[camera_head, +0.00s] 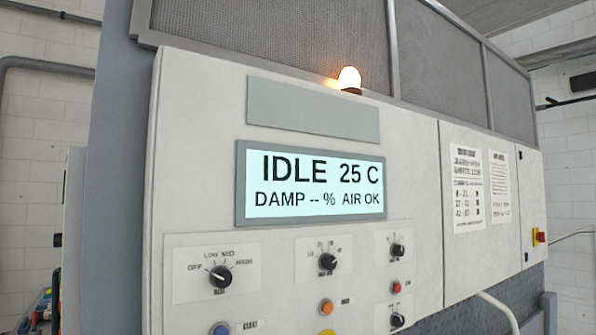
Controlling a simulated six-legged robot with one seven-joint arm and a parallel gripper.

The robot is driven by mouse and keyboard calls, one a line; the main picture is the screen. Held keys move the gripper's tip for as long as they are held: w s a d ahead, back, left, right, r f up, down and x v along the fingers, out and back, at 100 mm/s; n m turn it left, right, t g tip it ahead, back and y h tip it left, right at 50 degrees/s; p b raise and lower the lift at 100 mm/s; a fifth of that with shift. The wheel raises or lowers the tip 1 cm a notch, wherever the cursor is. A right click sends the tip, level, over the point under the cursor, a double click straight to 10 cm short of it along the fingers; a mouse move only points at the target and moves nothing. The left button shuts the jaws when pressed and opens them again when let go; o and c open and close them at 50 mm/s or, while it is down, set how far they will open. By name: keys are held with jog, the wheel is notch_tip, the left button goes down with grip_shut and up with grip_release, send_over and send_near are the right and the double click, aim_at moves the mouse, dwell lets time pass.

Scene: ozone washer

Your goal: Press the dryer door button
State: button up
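The machine's pale control panel (200,150) fills the middle of the view. Several round buttons sit low on it: a blue one (220,328) by a label like "START", an orange one (326,307), a red one (396,287) and a yellow one (327,333) cut by the bottom edge. The small labels beside them are too blurred to read, so I cannot tell which is the door button. The lit display (315,184) reads "IDLE 25 C, DAMP -- %, AIR OK". My gripper is not in view.
Black knobs, one at left (220,277) and one at centre (327,262), stick out above the buttons. An amber lamp (349,78) glows on top. A pale hose (498,312) hangs at lower right.

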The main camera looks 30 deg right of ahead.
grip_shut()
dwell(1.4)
